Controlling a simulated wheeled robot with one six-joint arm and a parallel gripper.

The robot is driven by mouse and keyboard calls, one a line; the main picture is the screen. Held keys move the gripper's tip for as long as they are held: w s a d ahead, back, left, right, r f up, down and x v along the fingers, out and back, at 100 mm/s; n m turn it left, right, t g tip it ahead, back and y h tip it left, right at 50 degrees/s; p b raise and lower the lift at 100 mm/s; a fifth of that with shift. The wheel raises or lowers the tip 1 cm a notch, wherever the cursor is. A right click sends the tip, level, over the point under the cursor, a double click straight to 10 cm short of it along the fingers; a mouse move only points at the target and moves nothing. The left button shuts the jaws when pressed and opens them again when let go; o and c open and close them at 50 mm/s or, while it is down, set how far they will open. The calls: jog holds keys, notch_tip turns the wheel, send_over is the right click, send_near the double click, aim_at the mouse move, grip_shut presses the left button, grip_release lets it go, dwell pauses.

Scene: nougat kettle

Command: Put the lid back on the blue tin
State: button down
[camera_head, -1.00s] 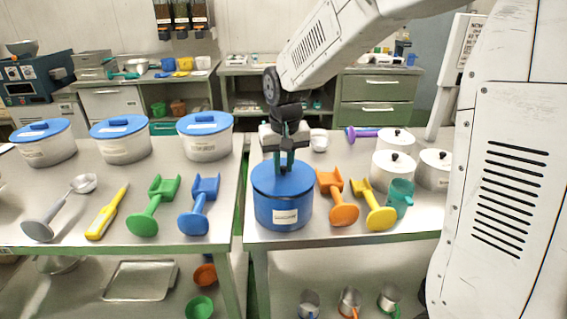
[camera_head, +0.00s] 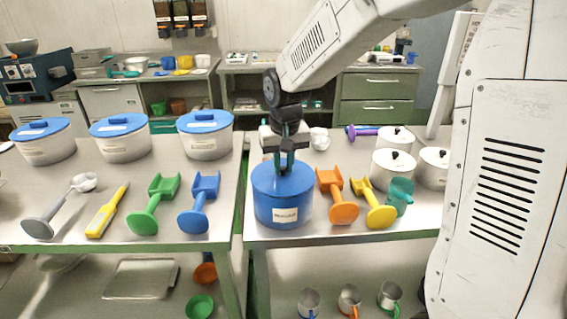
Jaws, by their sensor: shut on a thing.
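The blue tin (camera_head: 270,210) stands upright near the front left of the right-hand table, with a pale label on its front. A blue lid (camera_head: 262,180) is at its top and looks level over the rim; I cannot tell whether it is fully seated. My gripper (camera_head: 286,167) points down at the middle of the lid and is shut on it, most likely by a knob that the fingers hide.
The left table holds blue-lidded tubs (camera_head: 205,138) and a blue scoop (camera_head: 200,205). A gap separates the tables.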

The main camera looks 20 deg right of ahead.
dwell(0.3)
jog(key=c, duration=0.7)
grip_release()
jog(key=shift+r, duration=3.45)
jog(key=shift+n+g, duration=0.4)
jog(key=shift+g, duration=0.3)
jog(key=s, duration=0.2)
jog(key=s+f, duration=0.1)
jog(key=s, duration=0.3)
jog(key=shift+s+d+f, duration=0.1)
jog(key=shift+d+f, duration=0.05)
jog(key=shift+d, duration=0.15)
jog(key=shift+n+t, duration=0.3)
jog(key=shift+t, duration=0.3)
jog(key=s+d, duration=0.1)
jog(key=s, duration=0.7)
jog(key=s+r, duration=0.1)
jog(key=s, duration=0.6)
jog(key=s+d+r, duration=0.1)
jog(key=s, duration=0.7)
jog(key=shift+s+d+r, duration=0.25)
jog(key=shift+s+d, duration=0.05)
